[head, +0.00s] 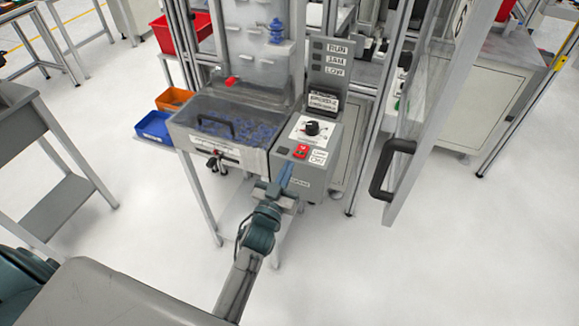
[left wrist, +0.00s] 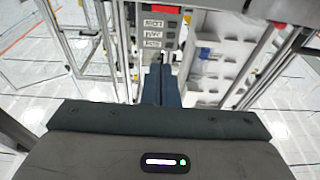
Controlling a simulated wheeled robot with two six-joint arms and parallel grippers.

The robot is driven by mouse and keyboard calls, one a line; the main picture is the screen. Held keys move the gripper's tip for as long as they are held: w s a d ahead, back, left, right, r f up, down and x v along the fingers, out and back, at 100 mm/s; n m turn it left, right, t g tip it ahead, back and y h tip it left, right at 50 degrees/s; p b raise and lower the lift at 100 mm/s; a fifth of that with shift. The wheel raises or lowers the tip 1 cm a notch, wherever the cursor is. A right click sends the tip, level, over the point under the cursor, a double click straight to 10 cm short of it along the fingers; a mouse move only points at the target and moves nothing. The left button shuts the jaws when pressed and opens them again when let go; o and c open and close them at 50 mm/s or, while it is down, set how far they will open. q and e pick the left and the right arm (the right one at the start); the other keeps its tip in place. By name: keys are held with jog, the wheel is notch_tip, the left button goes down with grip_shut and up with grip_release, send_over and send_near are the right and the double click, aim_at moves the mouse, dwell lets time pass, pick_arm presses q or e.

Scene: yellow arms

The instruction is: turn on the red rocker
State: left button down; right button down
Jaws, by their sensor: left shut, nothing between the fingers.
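The red rocker (head: 301,150) sits on the sloped grey control box (head: 308,165), below a black dial (head: 312,128) and beside white labels. My left gripper (head: 285,172) is just in front of and below the rocker, at the front of the control box. Its two fingers are shut together with nothing between them. In the left wrist view the shut fingers (left wrist: 159,84) point toward the machine, and the rocker is hidden there. From the head view I cannot tell whether the fingertips touch the box. My right gripper is not in view.
A clear-lidded bin (head: 225,128) of blue parts with a black handle stands left of the control box. An open door (head: 425,110) with a black handle (head: 388,168) stands to the right. Orange (head: 174,98) and blue (head: 154,126) bins stand at the left. The floor in front is clear.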

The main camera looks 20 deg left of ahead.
pick_arm(q)
jog(key=r, duration=0.2)
send_over(297, 157)
jog(key=shift+s+d, duration=0.3)
jog(key=shift+s, duration=0.15)
jog(key=f, duration=0.1)
jog(key=f+b, duration=0.1)
jog(key=shift+s+f, duration=0.3)
jog(key=shift+f, duration=0.05)
jog(key=shift+s+f+b, duration=0.2)
jog(key=shift+f+b, duration=0.1)
jog(key=shift+f, duration=0.5)
